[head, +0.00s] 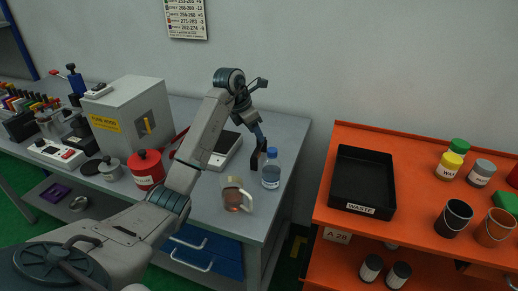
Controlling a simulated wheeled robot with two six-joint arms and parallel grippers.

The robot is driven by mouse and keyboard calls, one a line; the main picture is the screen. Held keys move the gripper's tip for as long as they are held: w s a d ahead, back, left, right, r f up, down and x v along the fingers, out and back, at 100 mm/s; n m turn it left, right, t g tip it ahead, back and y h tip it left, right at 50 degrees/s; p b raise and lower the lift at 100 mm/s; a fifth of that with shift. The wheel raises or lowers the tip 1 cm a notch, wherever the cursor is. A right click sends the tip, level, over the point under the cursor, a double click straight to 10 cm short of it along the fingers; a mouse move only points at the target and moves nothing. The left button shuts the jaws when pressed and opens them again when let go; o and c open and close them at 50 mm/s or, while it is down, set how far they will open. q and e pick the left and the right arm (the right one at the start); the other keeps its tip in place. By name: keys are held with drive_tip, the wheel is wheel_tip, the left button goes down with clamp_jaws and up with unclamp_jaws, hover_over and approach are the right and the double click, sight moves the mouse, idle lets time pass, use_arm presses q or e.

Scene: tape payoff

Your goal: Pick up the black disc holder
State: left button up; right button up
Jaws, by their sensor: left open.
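A flat black round disc (91,167) lies on the grey bench at the left, beside a small grey pot; it may be the black disc holder, but it is too small to be sure. My left gripper (260,157) is open and points down over the right part of the bench, far to the right of that disc. It is close beside a clear water bottle with a blue cap (271,172); I cannot tell whether they touch. My right gripper is not in view.
A grey box (130,112), red canister (147,168), scale (224,148) and glass jug with amber liquid (233,197) stand on the bench (270,215). An orange shelf unit (415,185) with a black waste tray (362,207) stands right, across a gap.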

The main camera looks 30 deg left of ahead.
sight(259, 148)
use_arm(q)
drive_tip(key=shift+p+x, duration=0.4)
drive_tip(key=shift+x, duration=1.4)
drive_tip(key=shift+d, duration=0.1)
clamp_jaws()
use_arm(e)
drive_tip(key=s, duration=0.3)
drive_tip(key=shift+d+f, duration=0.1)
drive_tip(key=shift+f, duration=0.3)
use_arm(q)
drive_tip(key=shift+r, duration=0.1)
